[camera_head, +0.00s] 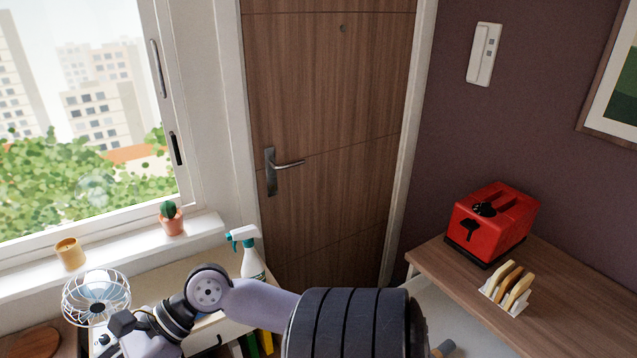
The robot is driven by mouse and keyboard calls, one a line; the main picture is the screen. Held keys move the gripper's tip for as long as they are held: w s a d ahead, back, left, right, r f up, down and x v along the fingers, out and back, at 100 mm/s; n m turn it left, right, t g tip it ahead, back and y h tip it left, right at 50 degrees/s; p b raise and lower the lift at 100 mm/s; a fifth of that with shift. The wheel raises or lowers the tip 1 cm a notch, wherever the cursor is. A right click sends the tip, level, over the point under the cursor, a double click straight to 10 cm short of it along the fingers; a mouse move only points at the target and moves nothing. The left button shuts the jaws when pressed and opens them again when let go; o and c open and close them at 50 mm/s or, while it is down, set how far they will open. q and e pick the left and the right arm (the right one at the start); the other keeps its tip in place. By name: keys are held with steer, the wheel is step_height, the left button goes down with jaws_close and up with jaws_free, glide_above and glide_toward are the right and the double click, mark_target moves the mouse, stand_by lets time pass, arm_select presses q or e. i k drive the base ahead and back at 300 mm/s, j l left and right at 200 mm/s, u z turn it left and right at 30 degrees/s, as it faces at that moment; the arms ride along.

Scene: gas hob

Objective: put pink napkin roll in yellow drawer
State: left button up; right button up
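I see no pink napkin roll and nothing I can identify as the yellow drawer. One of my arms crosses the bottom of the head view and bends down at the lower left, hiding part of the counter there. No gripper fingers show, so I cannot see whether either gripper holds anything.
A spray bottle (247,256) stands behind my arm, near a wire fan (97,297). A cactus pot (172,219) and yellow cup (70,253) sit on the windowsill. A red toaster (493,226) and toast rack (507,290) stand on the right-hand wooden counter (575,300).

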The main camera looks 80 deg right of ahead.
mark_target(463, 330)
steer(key=k+z, duration=0.2)
steer(key=z, duration=0.3)
steer(key=k+l+z, duration=0.1)
steer(key=z, duration=2.25)
